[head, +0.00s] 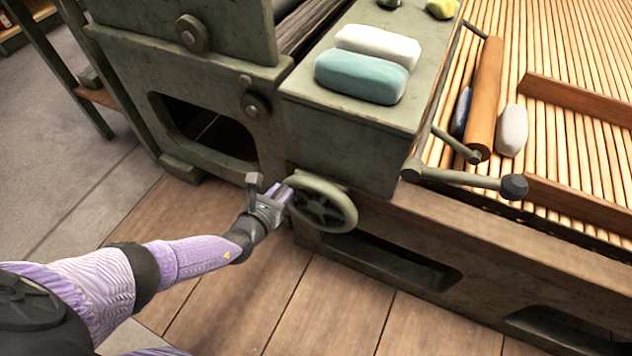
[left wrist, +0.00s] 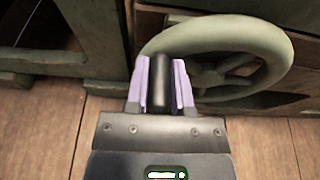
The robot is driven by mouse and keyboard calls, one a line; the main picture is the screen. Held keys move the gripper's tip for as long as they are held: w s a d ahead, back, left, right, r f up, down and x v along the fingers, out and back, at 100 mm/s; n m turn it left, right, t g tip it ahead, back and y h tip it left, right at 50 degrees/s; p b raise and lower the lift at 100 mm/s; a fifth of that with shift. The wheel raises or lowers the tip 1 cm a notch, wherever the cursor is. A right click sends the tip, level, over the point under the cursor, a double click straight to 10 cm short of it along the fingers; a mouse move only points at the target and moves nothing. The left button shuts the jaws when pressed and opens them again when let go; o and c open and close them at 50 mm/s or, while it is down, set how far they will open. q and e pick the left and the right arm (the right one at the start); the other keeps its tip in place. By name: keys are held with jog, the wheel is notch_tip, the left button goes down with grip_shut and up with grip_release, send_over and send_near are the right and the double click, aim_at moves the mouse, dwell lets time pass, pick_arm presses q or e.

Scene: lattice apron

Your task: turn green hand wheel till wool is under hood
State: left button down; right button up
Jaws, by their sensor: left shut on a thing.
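The green hand wheel (head: 349,208) sits upright on the front of the green machine, low in the middle of the head view; its rim and spokes also show in the left wrist view (left wrist: 275,55). My left gripper (head: 283,196) is at the wheel's left side. Its purple fingers (left wrist: 161,84) are shut on a dark upright handle (left wrist: 161,90) at the rim. A pale grey tuft (head: 512,131) and a dark blue tuft (head: 461,112), which look like wool, lie on the slatted apron (head: 575,95) beside an orange-brown roller (head: 487,95). I cannot tell which part is the hood. My right gripper is out of view.
A teal bundle (head: 360,77) and a white bundle (head: 378,46) lie on the machine's flat green top. A crank with a black knob (head: 514,187) sticks out right of the wheel. Wooden rails (head: 575,100) cross the apron. The plank floor before the machine is clear.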

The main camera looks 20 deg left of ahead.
aim_at(332, 197)
pick_arm(q)
jog(key=d+r+p, duration=0.2)
jog(key=d, duration=0.1)
jog(key=shift+d, duration=0.35)
jog(key=d+p, duration=0.1)
jog(key=d+r, duration=0.1)
jog(key=d, duration=0.1)
jog(key=shift+d+p, duration=0.15)
jog(key=shift+p, duration=0.2)
jog(key=shift+d+f, duration=0.2)
jog(key=shift+d, duration=0.75)
jog(key=shift+d+f, duration=0.2)
jog(key=shift+d, duration=0.75)
jog(key=shift+b, duration=0.3)
